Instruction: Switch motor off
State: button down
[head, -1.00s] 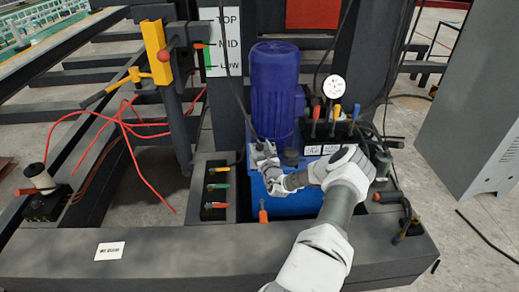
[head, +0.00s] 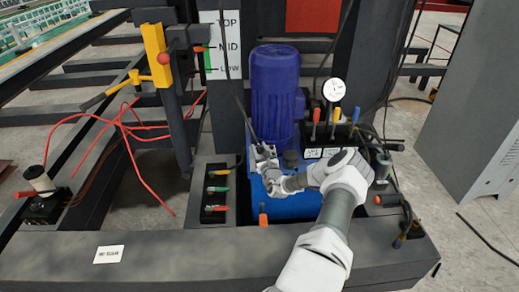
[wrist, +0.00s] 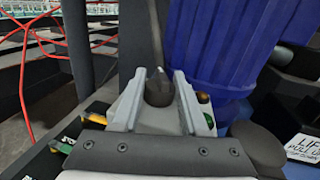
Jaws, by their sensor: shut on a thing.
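The blue motor (head: 274,95) stands upright behind my gripper, on a blue tank (head: 300,206). My gripper (head: 262,153) is low at the motor's left front side. In the wrist view my gripper (wrist: 158,95) is shut on a dark knob (wrist: 159,88), from which a thin dark rod or cable rises. The knob's base is hidden by the fingers. A black panel (head: 214,208) with yellow, green and red-orange switches lies left of my gripper. I cannot tell which control belongs to the motor.
Right of the motor are red, yellow and blue levers (head: 337,115) and a round gauge (head: 334,91). A yellow post (head: 155,55) and loose red cables (head: 128,125) are at left. A grey cabinet (head: 470,100) stands at right. An orange-tipped handle (head: 263,219) stands in front.

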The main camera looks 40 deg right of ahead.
jog(key=shift+y, duration=0.3)
jog(key=n+t+y+b, duration=0.1)
jog(key=n+y+b, duration=0.2)
jog(key=y, duration=0.1)
jog(key=shift+d+f+t+b, duration=0.1)
jog(key=shift+t+b, duration=0.3)
jog(key=shift+n+y+b, duration=0.7)
jog(key=shift+y, duration=0.3)
jog(key=shift+c, duration=2.2)
grip_release()
